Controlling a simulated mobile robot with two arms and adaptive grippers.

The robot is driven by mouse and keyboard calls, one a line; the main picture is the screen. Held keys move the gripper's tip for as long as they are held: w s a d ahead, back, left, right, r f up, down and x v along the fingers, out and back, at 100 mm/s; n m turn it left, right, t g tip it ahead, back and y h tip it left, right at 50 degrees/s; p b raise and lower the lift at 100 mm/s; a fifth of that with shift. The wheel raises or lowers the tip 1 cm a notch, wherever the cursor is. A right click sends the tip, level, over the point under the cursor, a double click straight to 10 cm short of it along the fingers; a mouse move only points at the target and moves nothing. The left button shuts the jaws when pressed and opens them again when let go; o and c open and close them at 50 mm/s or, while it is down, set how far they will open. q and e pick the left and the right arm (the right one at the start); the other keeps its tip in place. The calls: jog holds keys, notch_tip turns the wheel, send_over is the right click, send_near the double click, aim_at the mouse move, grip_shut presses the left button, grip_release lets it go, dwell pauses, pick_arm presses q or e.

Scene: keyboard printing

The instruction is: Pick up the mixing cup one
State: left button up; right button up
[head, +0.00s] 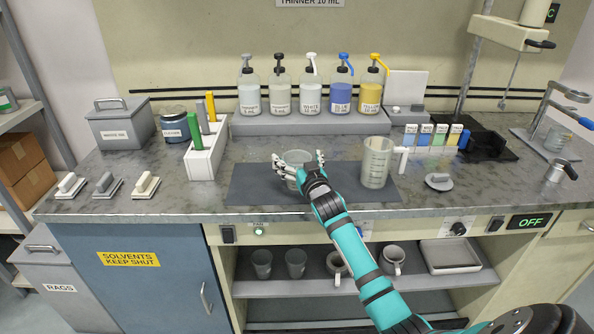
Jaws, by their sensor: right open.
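A small clear cup (290,181) stands on the dark mat (252,190) on the worktop, partly hidden behind my right gripper. My right gripper (298,158) is open, with its fingers at the cup's rim, one to each side. I cannot tell whether they touch it. A larger clear graduated cup (376,165) stands upright at the right end of the mat, apart from the gripper. No label reading "one" is legible on either cup. My left gripper is not in view.
Several pump bottles (310,95) stand on a raised grey ledge (270,126) behind the mat. A white rack (204,155) with coloured sticks is left of the mat. A round lidded piece (439,182) lies to the right. More cups (262,263) stand on the shelf below.

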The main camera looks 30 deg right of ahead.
jog(key=shift+w+d, duration=0.15)
jog(key=shift+w, duration=0.25)
jog(key=shift+s, duration=0.1)
jog(key=shift+c, duration=0.3)
jog(key=c, duration=1.1)
jog(key=shift+c, duration=0.2)
jog(key=shift+r, duration=0.15)
